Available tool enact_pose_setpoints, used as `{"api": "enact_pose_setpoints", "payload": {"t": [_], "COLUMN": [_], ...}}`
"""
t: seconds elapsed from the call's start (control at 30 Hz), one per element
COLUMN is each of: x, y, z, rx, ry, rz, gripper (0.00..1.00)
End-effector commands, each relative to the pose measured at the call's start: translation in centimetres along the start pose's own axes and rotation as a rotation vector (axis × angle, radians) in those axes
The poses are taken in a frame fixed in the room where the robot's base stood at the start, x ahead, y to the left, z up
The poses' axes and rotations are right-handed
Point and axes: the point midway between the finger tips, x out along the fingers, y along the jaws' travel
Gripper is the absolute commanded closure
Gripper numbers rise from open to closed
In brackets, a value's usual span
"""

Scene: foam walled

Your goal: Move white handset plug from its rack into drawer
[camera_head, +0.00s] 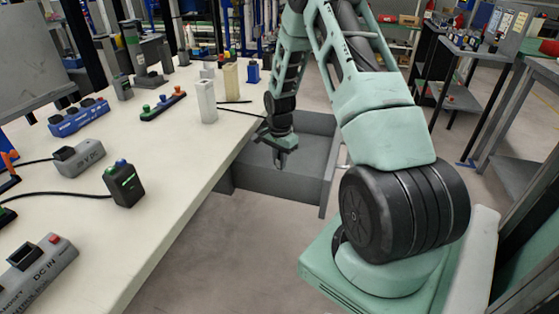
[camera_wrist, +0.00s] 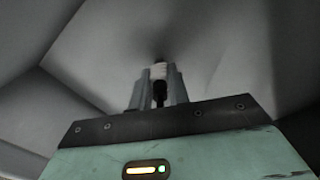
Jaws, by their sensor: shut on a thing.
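My gripper (camera_head: 281,162) points down inside the open grey drawer (camera_head: 325,185) at the table's right side. In the wrist view my gripper (camera_wrist: 160,80) is shut on the white handset plug (camera_wrist: 158,70). The plug's small ribbed white body shows between the fingertips, with a dark part nearer the palm. The grey drawer floor and walls (camera_wrist: 215,45) fill the wrist view around it. I cannot tell whether the plug touches the floor. The plug is too small to make out in the head view.
The white tabletop (camera_head: 165,185) lies left of the drawer. On it stand a tall white block (camera_head: 206,100), a beige block (camera_head: 230,78), a strip with coloured knobs (camera_head: 163,105), a blue block strip (camera_head: 79,117) and a black box (camera_head: 124,184). A dark cable runs near the drawer.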

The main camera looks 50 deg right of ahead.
Motion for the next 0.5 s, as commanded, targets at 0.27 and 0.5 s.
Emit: {"api": "enact_pose_setpoints", "payload": {"t": [0.27,0.5], "x": [0.11,0.22], "y": [-0.04,-0.04], "z": [0.00,0.00], "rx": [-0.001,-0.001], "ry": [0.001,0.001], "rz": [-0.001,-0.001], "gripper": [1.00,0.61]}}
